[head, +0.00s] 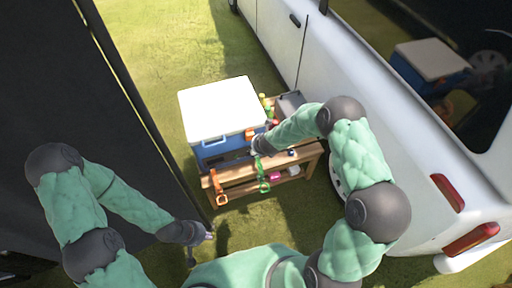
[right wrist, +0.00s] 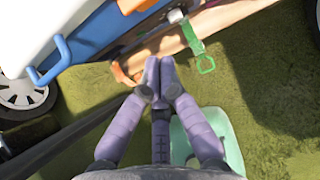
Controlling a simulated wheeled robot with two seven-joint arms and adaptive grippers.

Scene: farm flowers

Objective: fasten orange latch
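The cooler has a white lid (head: 219,106) that lies closed on its blue body (head: 212,149). The orange latch (head: 249,134) is on the front of the cooler near its right corner; its orange part also shows at the top edge of the right wrist view (right wrist: 138,5). I cannot tell whether it is hooked. My right gripper (right wrist: 160,64) has its purple fingers together, empty, below and apart from the latch in the wrist view; in the head view its fingers are hard to make out. My left gripper (head: 207,237) hangs low, away from the cooler; its opening is unclear.
The cooler stands on a wooden bench (head: 240,174) with an orange strap (head: 219,190) and a green strap (head: 263,175) hanging in front. A blue handle (right wrist: 50,62) juts from the cooler. A white van (head: 360,85) stands to the right, a dark panel (head: 60,90) to the left.

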